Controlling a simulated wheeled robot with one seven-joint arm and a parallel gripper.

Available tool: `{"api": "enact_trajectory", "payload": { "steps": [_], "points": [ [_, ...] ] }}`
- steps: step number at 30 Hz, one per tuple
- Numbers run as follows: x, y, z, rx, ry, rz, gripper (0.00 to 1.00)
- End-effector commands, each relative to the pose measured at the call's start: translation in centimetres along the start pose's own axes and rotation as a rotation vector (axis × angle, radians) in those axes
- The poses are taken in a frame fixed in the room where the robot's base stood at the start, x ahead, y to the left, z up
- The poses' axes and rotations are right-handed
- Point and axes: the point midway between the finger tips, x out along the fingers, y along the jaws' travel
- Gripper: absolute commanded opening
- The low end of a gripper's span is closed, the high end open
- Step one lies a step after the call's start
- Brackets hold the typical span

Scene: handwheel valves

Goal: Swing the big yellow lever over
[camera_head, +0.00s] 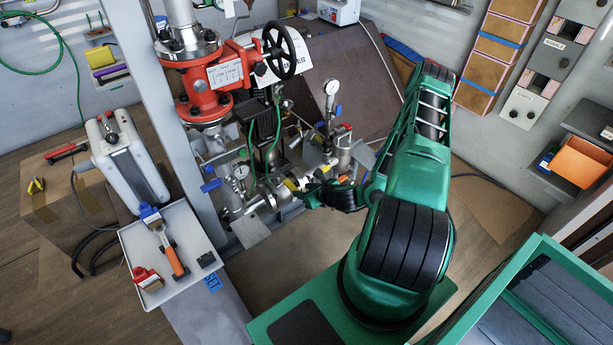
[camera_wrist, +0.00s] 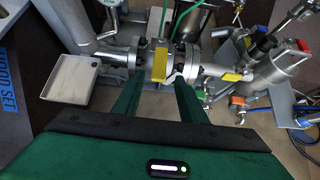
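The big yellow lever (camera_wrist: 159,65) shows in the wrist view as a short upright yellow block on a steel flanged valve, in the middle at the top. My gripper (camera_wrist: 157,82) reaches toward it with two green fingers set well apart, one on each side of the lever. I see gaps between the fingers and the lever; whether the lever is between the tips in depth I cannot tell. In the head view, my gripper (camera_head: 303,190) is at the lower pipework, and a small yellow piece (camera_head: 290,185) shows beside it, partly hidden.
A smaller yellow handle (camera_wrist: 232,77) and an orange one (camera_wrist: 237,100) sit right of the lever. A red valve with a black handwheel (camera_head: 286,52) stands above. A grey tray (camera_head: 188,243) with tools is at left.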

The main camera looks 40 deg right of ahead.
Motion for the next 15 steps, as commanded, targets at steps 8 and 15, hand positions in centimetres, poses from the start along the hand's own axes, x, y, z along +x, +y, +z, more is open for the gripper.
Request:
{"api": "enact_trajectory", "payload": {
  "steps": [8, 15],
  "points": [
    [2.9, 0.1, 0.1, -0.006, -0.001, 0.001, 0.38],
    [5.4, 0.1, 0.1, -0.005, -0.001, 0.001, 0.38]
  ]
}}
